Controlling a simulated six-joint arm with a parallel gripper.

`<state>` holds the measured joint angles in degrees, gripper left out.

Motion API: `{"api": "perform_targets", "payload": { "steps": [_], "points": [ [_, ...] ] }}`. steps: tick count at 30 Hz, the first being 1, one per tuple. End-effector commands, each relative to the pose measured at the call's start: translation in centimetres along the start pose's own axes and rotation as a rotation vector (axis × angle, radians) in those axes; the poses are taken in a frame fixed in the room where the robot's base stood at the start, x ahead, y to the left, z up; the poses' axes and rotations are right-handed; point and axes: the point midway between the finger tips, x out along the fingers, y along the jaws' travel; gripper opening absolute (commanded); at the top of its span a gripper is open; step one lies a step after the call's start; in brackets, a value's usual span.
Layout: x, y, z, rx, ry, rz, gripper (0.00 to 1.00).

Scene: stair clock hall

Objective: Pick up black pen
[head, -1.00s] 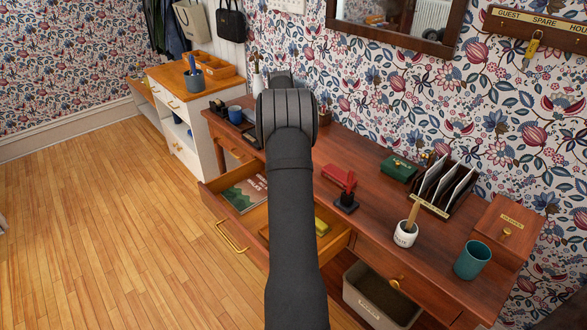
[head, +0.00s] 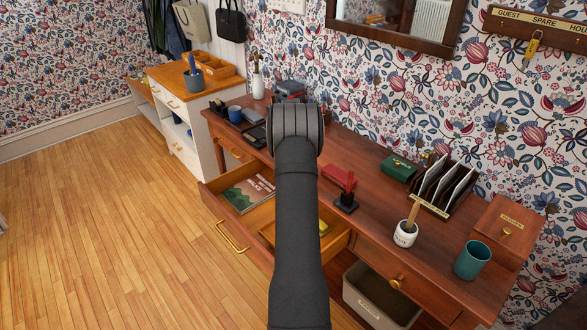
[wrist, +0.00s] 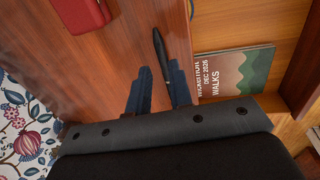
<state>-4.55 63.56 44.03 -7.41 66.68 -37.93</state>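The black pen (wrist: 159,47) lies on the brown desk top (wrist: 120,58), close to the edge above the open drawer, in the wrist view. My gripper (wrist: 158,69) is open, its two dark fingers apart. The near end of the pen shows between the fingertips, nearer the right finger; I cannot tell whether they touch.
The open drawer (head: 232,229) holds a walks booklet (head: 248,192), also in the wrist view (wrist: 235,72). A white pot (head: 405,234) and teal cup (head: 472,260) are at right.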

Motion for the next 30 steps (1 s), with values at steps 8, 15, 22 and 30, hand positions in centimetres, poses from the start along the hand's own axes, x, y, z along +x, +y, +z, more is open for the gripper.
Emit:
{"api": "perform_targets", "payload": {
  "steps": [8,15,22,30],
  "points": [
    [4.0,-0.2,0.1,0.0,-0.002,-0.002,0.19],
    [4.8,-0.1,0.0,0.0,0.001,0.0,0.19],
    [4.8,-0.2,0.0,0.0,0.001,0.0,0.0],
    [4.7,-0.1,0.0,0.0,0.001,0.0,0.0]
  ]
}}
